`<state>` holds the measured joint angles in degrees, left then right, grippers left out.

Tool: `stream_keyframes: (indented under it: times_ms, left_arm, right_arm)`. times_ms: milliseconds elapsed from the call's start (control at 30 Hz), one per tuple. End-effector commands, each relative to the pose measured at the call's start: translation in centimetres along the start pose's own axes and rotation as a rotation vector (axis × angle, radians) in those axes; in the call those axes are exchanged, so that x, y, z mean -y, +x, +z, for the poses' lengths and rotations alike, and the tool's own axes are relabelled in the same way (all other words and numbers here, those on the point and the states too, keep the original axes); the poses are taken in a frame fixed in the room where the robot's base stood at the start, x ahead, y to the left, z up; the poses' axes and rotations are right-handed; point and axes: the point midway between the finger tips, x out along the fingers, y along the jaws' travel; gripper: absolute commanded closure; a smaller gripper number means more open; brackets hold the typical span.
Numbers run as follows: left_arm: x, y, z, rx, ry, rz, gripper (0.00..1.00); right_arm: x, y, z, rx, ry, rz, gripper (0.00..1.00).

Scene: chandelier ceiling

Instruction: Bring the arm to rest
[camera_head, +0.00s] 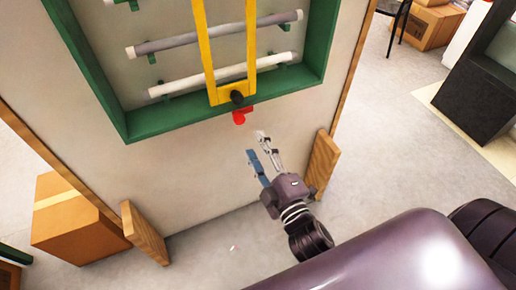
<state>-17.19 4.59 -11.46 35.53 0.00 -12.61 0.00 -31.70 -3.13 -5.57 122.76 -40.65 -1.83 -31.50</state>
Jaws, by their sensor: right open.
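My right gripper (257,144) is open and empty. It points up the picture, just below a small red piece (241,116) at the lower edge of a green frame. A gap shows between its fingertips and the red piece. My right arm comes in from the lower right. My left gripper is out of view.
The green frame (178,127) is on an upright pale panel (190,180) and holds light tubes (205,38) and a yellow bracket (205,50). Wooden feet (143,233) stand at the panel's base. Cardboard boxes (75,225) are at left. A black cabinet (475,100) stands at right.

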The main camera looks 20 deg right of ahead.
Motion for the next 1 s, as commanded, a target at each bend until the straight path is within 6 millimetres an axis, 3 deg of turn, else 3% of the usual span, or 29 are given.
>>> stream_keyframes:
  times_ms: [567, 667, 767, 867, 1000]
  left_arm:
    - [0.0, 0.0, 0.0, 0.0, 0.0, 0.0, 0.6]
    - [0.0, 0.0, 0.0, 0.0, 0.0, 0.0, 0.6]
    - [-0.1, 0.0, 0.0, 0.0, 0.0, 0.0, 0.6]
    - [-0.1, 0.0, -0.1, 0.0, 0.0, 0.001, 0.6]
    - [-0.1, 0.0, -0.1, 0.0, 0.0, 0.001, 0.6]
  right_arm:
    - [0.0, -0.2, 0.0, 0.0, 0.001, 0.0, 0.6]
    - [1.4, -0.1, 0.4, 0.007, 0.018, -0.025, 0.6]
    - [5.5, -0.1, 1.6, 0.03, 0.075, -0.098, 0.6]
    - [11.9, -0.6, 3.5, 0.075, 0.164, -0.211, 0.6]
    - [21.7, -2.9, 6.9, 0.177, 0.305, -0.385, 0.6]
